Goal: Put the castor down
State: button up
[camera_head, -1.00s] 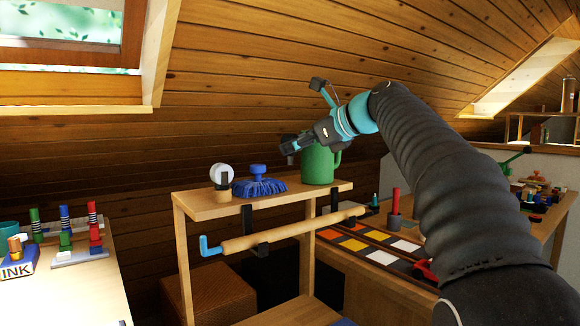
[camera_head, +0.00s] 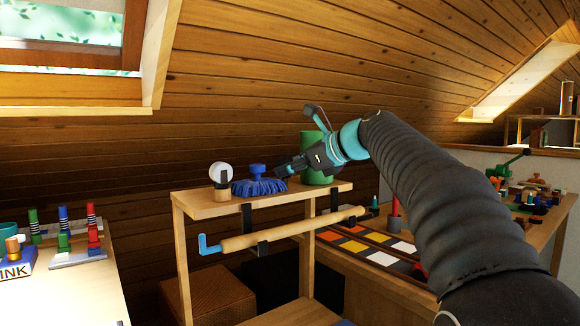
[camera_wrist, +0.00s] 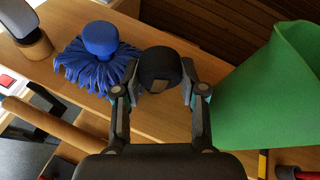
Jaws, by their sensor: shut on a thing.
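My gripper (camera_head: 284,168) is low over the wooden shelf (camera_head: 203,208), between the blue brush and the green jug. In the wrist view, my gripper (camera_wrist: 160,80) is shut on a black, rounded thing, which I take to be the castor (camera_wrist: 160,66). It has a small brownish patch on its near side. The board lies beneath it; I cannot tell whether it touches. In the head view, the castor is hard to tell from the dark fingers.
The blue brush (camera_head: 258,183) stands close left of my gripper, the green jug (camera_head: 318,172) close right. A white wheel on a wooden block (camera_head: 220,178) stands at the shelf's left end. A wooden rod (camera_head: 290,230) hangs in black hooks along the front.

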jog(key=shift+f, duration=0.25)
jog(key=o, duration=1.2)
jog(key=shift+o, duration=0.2)
jog(key=shift+d+r, duration=0.15)
jog(key=shift+r, duration=0.4)
jog(key=v, duration=1.1)
jog(key=shift+s+d+p, duration=0.25)
jog(key=shift+p, duration=0.05)
